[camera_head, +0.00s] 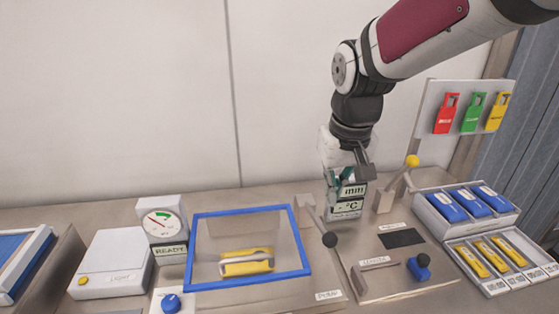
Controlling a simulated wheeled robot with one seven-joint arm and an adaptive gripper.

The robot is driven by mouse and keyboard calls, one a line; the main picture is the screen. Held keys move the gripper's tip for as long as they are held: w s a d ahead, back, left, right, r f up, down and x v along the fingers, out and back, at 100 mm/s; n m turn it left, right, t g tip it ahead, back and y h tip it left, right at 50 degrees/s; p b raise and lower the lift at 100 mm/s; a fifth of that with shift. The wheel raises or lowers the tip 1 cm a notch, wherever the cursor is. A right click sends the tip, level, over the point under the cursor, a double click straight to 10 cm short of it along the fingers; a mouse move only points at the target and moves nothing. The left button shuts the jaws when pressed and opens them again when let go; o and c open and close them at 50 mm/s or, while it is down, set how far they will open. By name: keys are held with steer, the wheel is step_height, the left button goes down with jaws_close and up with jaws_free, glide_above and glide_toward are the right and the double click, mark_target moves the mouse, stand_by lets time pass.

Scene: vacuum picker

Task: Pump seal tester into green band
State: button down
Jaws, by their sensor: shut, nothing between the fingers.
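The seal tester is a blue-framed clear box (195,250) with a yellow packet (246,268) lying inside. A round gauge (160,226) stands at its left, with a green band at the upper right of the dial; the needle is too small to read surely. A sign under it says READY. A lever with a black knob (329,240) stands at the box's right side, by a plate that seems to read PUMP. My gripper (348,178) is shut and empty, above and behind the black knob and apart from it.
A yellow-knobbed lever (411,161) stands close right of my gripper. Blue packs (468,203) and yellow packs (486,257) sit in trays at right. Red, green and yellow tags (473,112) hang behind. A white LIGHT box (112,265) and blue knob (171,303) are at left.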

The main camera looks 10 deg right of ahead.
steer(key=x, duration=0.2)
steer(key=s+x, duration=0.1)
steer(key=x, duration=0.4)
steer(key=shift+s+f, duration=0.15)
steer(key=shift+s, duration=0.2)
